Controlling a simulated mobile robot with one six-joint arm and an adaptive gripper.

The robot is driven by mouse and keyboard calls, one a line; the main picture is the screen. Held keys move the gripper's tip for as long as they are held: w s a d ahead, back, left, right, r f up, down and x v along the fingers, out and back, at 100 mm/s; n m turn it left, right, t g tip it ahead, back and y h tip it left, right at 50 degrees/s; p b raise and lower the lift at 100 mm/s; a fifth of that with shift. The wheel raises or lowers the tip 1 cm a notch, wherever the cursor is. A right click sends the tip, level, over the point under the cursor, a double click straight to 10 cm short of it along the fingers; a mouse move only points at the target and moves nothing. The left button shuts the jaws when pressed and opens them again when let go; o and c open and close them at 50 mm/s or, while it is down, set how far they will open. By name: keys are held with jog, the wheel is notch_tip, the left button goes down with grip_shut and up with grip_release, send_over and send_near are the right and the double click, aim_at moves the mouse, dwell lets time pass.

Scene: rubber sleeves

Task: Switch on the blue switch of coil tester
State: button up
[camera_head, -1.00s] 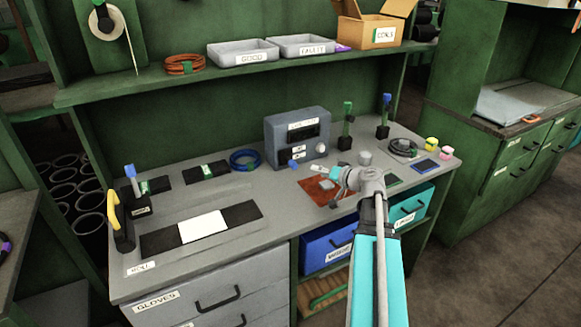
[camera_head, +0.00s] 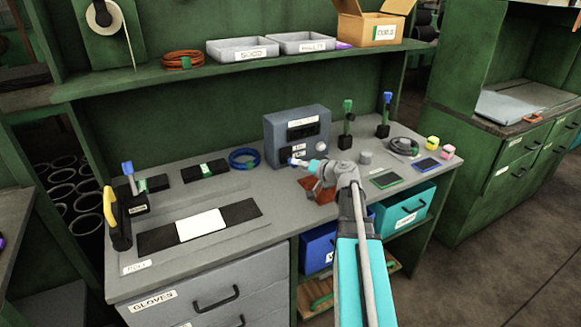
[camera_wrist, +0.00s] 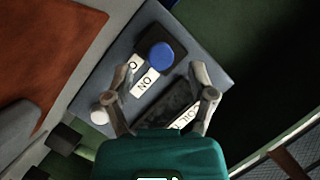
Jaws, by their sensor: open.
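The coil tester (camera_head: 284,127) is a grey box on the bench with a dark display and a pale round knob. It fills the middle of the wrist view (camera_wrist: 222,92). Its round blue switch (camera_wrist: 161,56) sits on a dark base beside a white ON label (camera_wrist: 144,83) and a second label partly hidden by a finger. In the head view, the switch (camera_head: 292,161) is small beside the fingertips. My gripper (camera_wrist: 163,68) is open in front of the tester. Its fingertips lie either side of the switch; contact cannot be told.
A brown-red mat (camera_head: 320,194) lies in front of the tester, under my arm. A blue cable ring (camera_head: 244,159) is to its left. Green-topped (camera_head: 347,106) and blue-topped (camera_head: 386,100) upright tools stand to its right. A shelf (camera_head: 150,78) with trays runs above.

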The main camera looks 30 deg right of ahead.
aim_at(290, 161)
jog(key=shift+b+x, duration=0.5)
jog(key=shift+x, duration=2.1)
grip_shut()
